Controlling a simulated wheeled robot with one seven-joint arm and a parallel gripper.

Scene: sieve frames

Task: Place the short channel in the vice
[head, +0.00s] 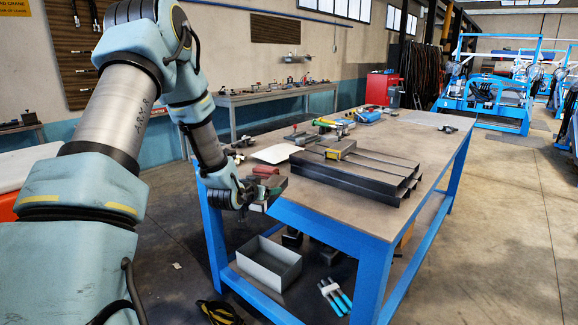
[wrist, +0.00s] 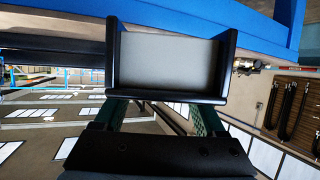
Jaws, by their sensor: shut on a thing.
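The short channel (wrist: 168,66) fills the middle of the wrist view, a grey web between dark raised flanges. My gripper (wrist: 160,114) is shut on it, with a green finger towards each side; the fingertips are partly hidden by the channel. In the head view my gripper (head: 250,194) is at the near left corner of the workbench, and the channel is too small and dark there to make out clearly. A small red thing (head: 266,170) sits at that corner, close to my gripper. I cannot tell for sure which thing is the vice.
The workbench (head: 425,146) has a brown top and blue legs. A white sheet (head: 276,153) lies behind. An open grey box (head: 270,263) sits on the lower shelf.

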